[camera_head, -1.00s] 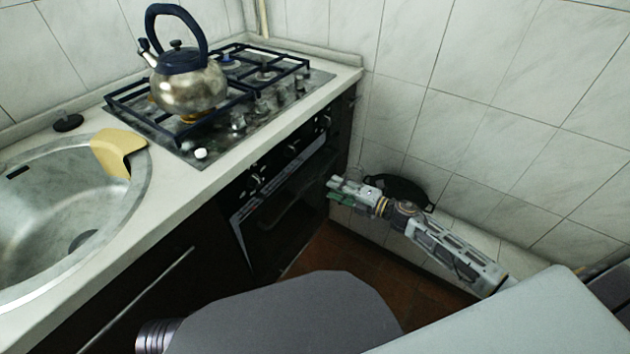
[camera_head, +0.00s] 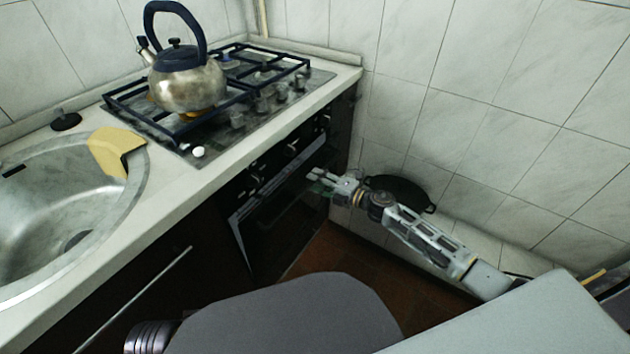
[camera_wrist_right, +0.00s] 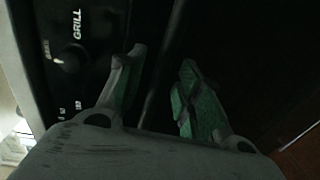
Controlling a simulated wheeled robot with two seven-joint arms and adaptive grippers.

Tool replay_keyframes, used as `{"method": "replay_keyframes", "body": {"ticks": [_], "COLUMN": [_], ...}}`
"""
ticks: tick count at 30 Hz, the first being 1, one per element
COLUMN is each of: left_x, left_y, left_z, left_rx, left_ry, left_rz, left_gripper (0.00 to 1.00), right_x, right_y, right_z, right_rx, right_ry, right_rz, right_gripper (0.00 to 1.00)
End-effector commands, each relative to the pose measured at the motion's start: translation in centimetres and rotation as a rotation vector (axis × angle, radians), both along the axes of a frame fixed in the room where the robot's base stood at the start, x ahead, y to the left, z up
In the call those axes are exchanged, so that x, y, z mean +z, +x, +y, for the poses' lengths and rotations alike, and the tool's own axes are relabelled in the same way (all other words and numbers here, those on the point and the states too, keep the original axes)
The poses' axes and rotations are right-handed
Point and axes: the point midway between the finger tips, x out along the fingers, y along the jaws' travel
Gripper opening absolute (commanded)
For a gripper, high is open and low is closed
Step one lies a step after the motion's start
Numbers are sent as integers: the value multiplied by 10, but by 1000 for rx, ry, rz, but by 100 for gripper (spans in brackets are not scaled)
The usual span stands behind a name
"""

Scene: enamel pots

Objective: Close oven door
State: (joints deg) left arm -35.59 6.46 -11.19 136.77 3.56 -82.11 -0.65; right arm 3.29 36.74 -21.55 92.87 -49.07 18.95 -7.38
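The oven (camera_head: 290,150) is built in under the hob, with knobs along its front. Its dark door (camera_head: 268,232) has a pale edge at the left and stands slightly out from the front. My right gripper (camera_head: 317,181) is at the upper right part of the door. In the right wrist view the gripper's green-padded fingers (camera_wrist_right: 160,88) are apart, with a dark bar or edge showing between them. I cannot tell whether they touch the door. The control panel (camera_wrist_right: 85,40) marked GRILL is left of the fingers. My left gripper is not in view.
A steel kettle (camera_head: 188,88) stands on the gas hob (camera_head: 215,130). A sink (camera_head: 55,215) with a yellow board or cloth (camera_head: 112,150) on its rim is at the left. A black pan (camera_head: 402,190) lies by the tiled wall, behind my right arm. Brown floor shows below.

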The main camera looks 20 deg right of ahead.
Motion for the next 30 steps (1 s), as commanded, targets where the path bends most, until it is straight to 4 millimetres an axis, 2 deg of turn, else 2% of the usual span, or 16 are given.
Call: {"method": "replay_keyframes", "body": {"ticks": [6, 17, 26, 30], "left_x": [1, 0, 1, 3], "left_y": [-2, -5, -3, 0], "left_z": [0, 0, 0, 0], "left_rx": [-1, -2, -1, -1], "left_ry": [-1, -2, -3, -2], "left_rz": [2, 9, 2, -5], "left_gripper": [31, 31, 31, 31], "right_x": [-1, -1, -1, -1], "right_y": [8, 9, 9, 9], "right_z": [6, 7, 7, 7], "right_rx": [0, 0, 0, 0], "right_ry": [-1, -1, -1, -1], "right_rz": [1, -1, 0, 0], "right_gripper": [35, 35, 0, 0]}}
